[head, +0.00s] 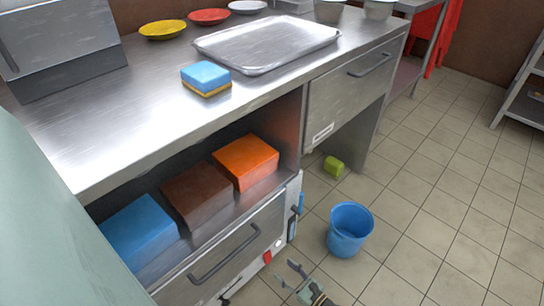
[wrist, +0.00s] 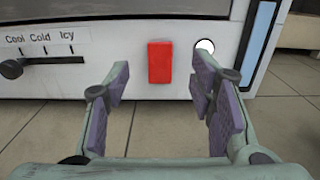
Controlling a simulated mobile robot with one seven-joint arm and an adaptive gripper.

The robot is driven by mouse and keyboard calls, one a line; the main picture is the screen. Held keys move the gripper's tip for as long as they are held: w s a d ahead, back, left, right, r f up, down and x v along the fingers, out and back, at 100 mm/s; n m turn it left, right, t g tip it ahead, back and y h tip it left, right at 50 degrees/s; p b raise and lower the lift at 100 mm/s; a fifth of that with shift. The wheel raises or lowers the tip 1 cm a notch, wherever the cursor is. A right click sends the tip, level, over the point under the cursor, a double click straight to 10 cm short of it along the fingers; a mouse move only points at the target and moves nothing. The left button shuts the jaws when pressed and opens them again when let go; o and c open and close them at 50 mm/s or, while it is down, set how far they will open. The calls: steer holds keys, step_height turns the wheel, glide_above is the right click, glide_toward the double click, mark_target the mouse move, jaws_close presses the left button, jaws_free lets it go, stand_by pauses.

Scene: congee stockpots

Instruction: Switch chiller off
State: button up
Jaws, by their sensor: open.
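The chiller (head: 238,252) is a white and steel unit low under the counter, with a drawer handle across its front. Its red switch (head: 267,257) is on the lower front panel and shows upright in the wrist view (wrist: 160,62). I cannot tell which way the switch is set. A white round lamp or button (wrist: 205,46) is right of it. A slider (wrist: 12,68) marked Cool, Cold, Icy is to the left, its knob near Cool. My gripper (head: 284,272) is open and empty in front of the panel. In the wrist view its fingers frame the red switch, apart from it.
A blue bucket (head: 349,229) and a green object (head: 333,167) are on the tiled floor right of the chiller. Blue, brown and orange blocks (head: 246,162) lie on the shelf above. The counter holds a tray (head: 268,42) and a sponge (head: 206,77). Floor in front is clear.

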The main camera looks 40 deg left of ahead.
mark_target(268, 255)
steer(key=a, duration=0.5)
steer(key=a+b, duration=0.1)
steer(key=a, duration=0.1)
steer(key=shift+w+a, duration=0.3)
steer(key=shift+c, duration=0.2)
